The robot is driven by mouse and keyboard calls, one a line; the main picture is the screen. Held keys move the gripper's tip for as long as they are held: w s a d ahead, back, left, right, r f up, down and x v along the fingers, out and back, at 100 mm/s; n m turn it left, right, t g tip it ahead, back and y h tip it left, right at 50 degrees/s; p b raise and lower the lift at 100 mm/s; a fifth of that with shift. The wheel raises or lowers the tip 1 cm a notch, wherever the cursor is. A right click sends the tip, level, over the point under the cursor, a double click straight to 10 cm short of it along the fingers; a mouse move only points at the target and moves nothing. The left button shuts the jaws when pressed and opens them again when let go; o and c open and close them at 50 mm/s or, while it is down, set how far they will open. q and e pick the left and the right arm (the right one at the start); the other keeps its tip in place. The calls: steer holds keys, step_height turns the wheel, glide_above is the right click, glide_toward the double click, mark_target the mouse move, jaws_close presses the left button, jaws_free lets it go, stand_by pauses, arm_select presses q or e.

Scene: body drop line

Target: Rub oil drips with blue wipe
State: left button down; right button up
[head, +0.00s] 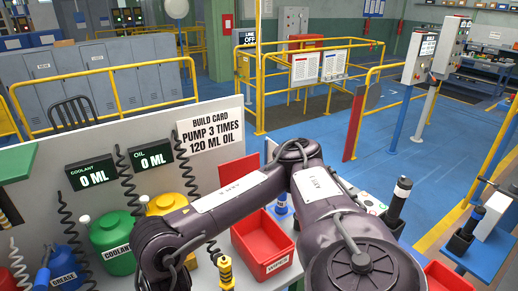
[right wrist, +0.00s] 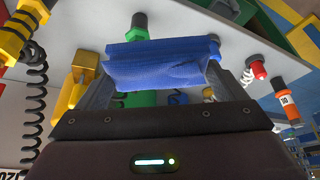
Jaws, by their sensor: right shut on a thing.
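My right gripper (right wrist: 163,82) is shut on the blue wipe (right wrist: 165,62), a folded cloth stretched between its two fingers in the right wrist view. In the head view my right arm crosses the middle and bends down to the left; its gripper and the wipe are out of sight there. A yellow oil jug (head: 166,204) stands at the panel, partly behind my arm. No oil drips can be made out in either view. My left gripper is not in view.
A red bin (head: 262,238) labelled for wipes stands on the bench right of my forearm. A green coolant jug (head: 112,240) and a blue grease container (head: 65,270) stand to the left. Black coiled hoses hang along the panel. A yellow-topped tool (head: 226,270) stands near the bin.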

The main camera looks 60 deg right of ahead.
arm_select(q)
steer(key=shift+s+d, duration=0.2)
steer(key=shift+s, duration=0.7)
arm_select(e)
steer(key=s+f, duration=0.5)
steer(key=f, duration=0.2)
steer(key=shift+s+f, duration=0.25)
steer(key=shift+s, duration=0.1)
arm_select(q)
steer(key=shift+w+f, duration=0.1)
